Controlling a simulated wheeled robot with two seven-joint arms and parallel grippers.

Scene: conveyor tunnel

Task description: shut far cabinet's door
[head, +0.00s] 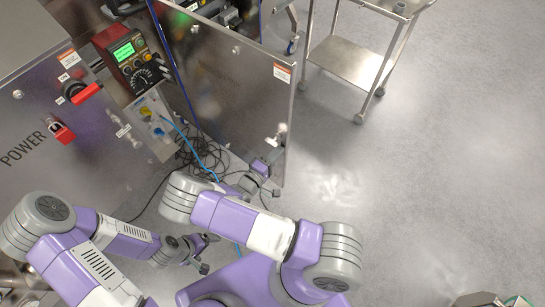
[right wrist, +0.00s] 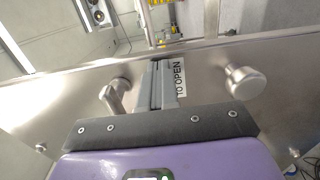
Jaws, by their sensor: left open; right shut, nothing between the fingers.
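The far cabinet's door (head: 225,80) is a shiny metal panel that stands open, angled out from the cabinet, with a blue strip along its left edge. A latch knob (head: 280,133) sits near its right edge. My left gripper (head: 203,254) is open and empty, low and away from the door.
The near cabinet (head: 30,110) with "POWER" lettering and red switches stands at left. A control box (head: 130,60) with a green screen is beside the door. Loose cables (head: 203,157) lie on the floor below. A metal cart (head: 350,60) stands at upper right.

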